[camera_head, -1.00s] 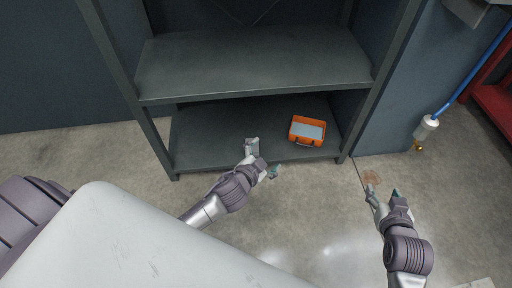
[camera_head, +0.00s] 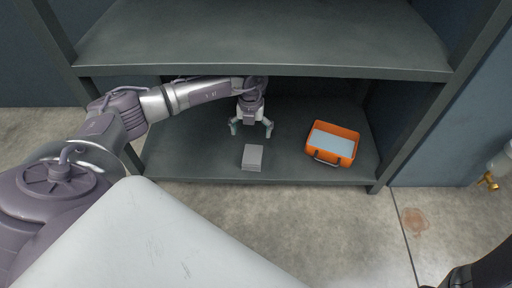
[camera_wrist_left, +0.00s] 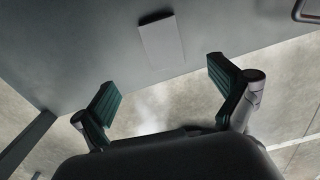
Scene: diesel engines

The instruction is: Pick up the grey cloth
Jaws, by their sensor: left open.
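The grey cloth (camera_head: 252,158) is a small, flat, folded light-grey rectangle lying on the lower shelf near its front edge. It also shows in the left wrist view (camera_wrist_left: 161,40), beyond the fingertips. My left gripper (camera_head: 251,128) is inside the lower shelf space, on the far side of the cloth, with its fingers pointing toward the front. Its two teal-padded fingers are spread apart in the left wrist view (camera_wrist_left: 163,88), with nothing between them. The cloth appears apart from the fingers. My right gripper is not in view.
An orange case (camera_head: 333,145) with a pale blue inside stands open on the lower shelf (camera_head: 205,160), right of the cloth. The upper shelf (camera_head: 260,40) is bare and overhangs my left forearm. Shelf posts stand at both sides. The floor (camera_head: 330,215) in front is clear.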

